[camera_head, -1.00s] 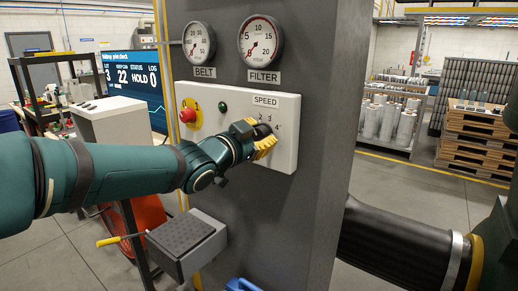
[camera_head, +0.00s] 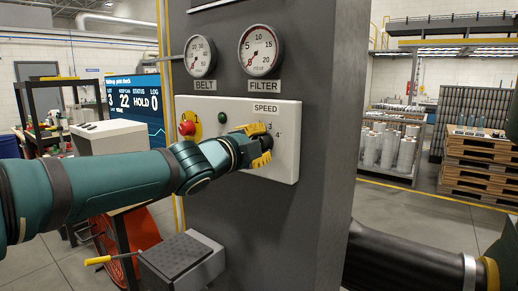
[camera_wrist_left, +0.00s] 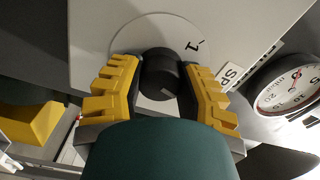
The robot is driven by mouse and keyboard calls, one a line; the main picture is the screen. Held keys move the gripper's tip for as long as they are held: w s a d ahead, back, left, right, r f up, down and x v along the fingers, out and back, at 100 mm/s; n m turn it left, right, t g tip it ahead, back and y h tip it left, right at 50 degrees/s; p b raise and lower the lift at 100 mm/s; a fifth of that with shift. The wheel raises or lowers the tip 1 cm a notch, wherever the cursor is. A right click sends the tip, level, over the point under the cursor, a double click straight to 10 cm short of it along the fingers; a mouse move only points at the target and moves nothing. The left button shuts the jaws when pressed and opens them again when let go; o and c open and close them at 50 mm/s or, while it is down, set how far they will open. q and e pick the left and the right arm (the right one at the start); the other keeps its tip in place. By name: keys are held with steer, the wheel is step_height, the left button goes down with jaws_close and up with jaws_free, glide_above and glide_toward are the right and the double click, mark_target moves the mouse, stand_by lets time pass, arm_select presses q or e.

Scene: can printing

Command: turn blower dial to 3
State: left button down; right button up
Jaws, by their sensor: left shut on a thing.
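The blower dial is a black knob (camera_wrist_left: 160,75) on a round white scale plate in the left wrist view. My left gripper (camera_wrist_left: 158,88) has its yellow ridged fingers on either side of the knob, shut on it. The numeral 1 shows on the scale beside the right finger. In the head view my left gripper (camera_head: 262,150) covers the knob on the white panel (camera_head: 285,168) under the SPEED label (camera_head: 266,109). The numerals 3 and 4 show right of the fingers there. The dial's pointer cannot be made out. My right gripper is not in view.
A red button (camera_head: 187,128) and a dark green button (camera_head: 197,118) sit left on the panel. The BELT gauge (camera_head: 200,48) and FILTER gauge (camera_head: 261,50) are above. A grey box with a yellow-handled lever (camera_head: 182,262) juts out below.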

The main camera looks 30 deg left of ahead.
arm_select(q)
steer(key=shift+m, duration=0.5)
steer(key=c, duration=0.5)
jaws_free()
steer(key=shift+w, duration=0.1)
steer(key=s+a, duration=0.1)
steer(key=s, duration=1.1)
